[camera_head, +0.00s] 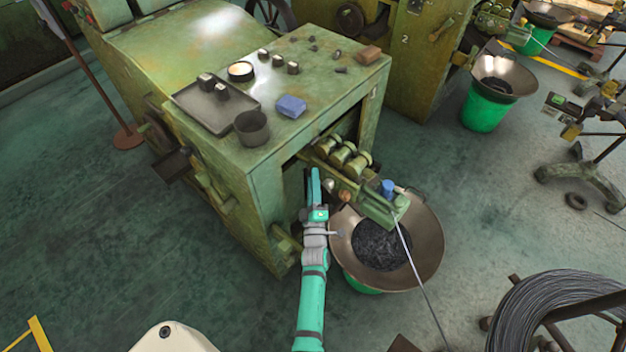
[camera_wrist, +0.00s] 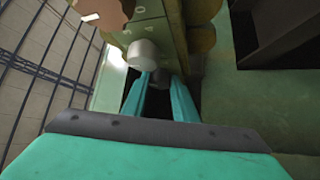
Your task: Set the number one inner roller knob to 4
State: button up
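My gripper (camera_head: 314,172) is beside the left end of the green roller unit on the near machine. In the wrist view its two teal fingers (camera_wrist: 163,80) stand apart, with a dark round knob (camera_wrist: 160,77) at or between their tips. I cannot tell whether they touch it. The numerals are only partly readable, and I cannot make out a pointer or the knob's setting.
Several rollers (camera_head: 342,154) sit just above my gripper. A wide metal pan (camera_head: 425,262) with dark pieces stands below the unit. The machine's cabinet (camera_head: 243,190) is close on the left. A wire runs down past the pan. Open floor (camera_head: 110,240) lies at left.

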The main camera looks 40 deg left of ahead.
jog(key=shift+c, duration=1)
jog(key=shift+a+f+m+t, duration=0.1)
jog(key=shift+m+t, duration=0.45)
jog(key=shift+m, duration=0.25)
jog(key=shift+a+f+m+t, duration=0.1)
jog(key=shift+m+t, duration=0.45)
jog(key=shift+m, duration=0.25)
jog(key=o, duration=1.1)
jog(key=shift+c, duration=0.2)
